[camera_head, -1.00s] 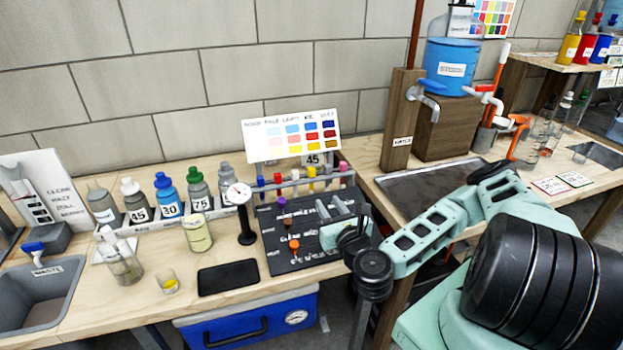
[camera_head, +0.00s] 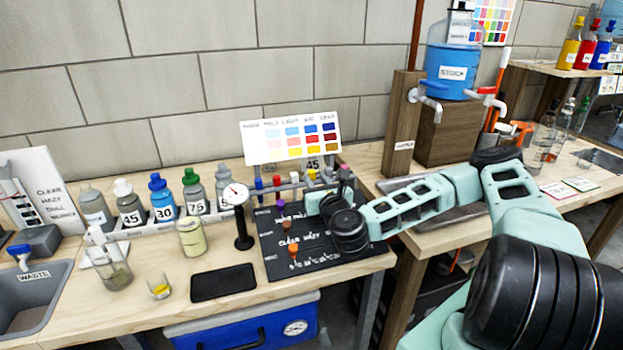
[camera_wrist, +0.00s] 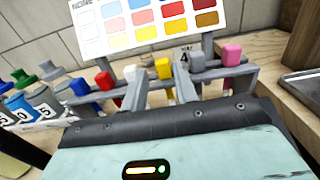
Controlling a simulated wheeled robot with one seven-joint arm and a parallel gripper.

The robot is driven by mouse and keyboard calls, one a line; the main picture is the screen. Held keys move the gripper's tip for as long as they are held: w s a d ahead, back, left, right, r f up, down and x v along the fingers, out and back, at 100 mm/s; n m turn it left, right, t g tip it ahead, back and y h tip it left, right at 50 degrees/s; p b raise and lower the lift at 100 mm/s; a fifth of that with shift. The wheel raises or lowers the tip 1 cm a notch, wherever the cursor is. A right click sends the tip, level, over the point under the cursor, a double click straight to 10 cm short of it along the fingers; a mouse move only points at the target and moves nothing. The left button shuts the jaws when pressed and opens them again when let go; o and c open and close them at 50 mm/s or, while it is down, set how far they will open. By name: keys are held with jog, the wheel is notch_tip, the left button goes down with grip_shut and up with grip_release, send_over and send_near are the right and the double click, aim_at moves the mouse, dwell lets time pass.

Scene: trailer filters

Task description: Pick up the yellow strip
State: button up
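The yellow strip (camera_head: 311,174) stands in the rack at the back of the left bench, its yellow top up. In the wrist view the yellow strip (camera_wrist: 164,69) shows between the two grey fingers of my gripper (camera_wrist: 161,84), a little beyond them. The fingers are apart and hold nothing. In the head view my gripper (camera_head: 316,196) is over the back right part of the black mat, in front of the rack. The strip's lower part is hard to make out.
The rack (camera_wrist: 213,72) also holds blue (camera_wrist: 79,88), red (camera_wrist: 104,81), white (camera_wrist: 130,74) and pink (camera_wrist: 231,54) strips close by. A colour chart (camera_head: 291,137) stands behind it. A dial gauge (camera_head: 240,215) and purple and orange-topped items on the black mat (camera_head: 272,262) are nearby.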

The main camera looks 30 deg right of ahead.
aim_at(313, 174)
jog(key=shift+p+x, duration=0.75)
jog(key=shift+x, duration=2.05)
jog(key=shift+d+f, duration=0.1)
jog(key=shift+d, duration=0.05)
jog(key=shift+s, duration=0.1)
grip_shut()
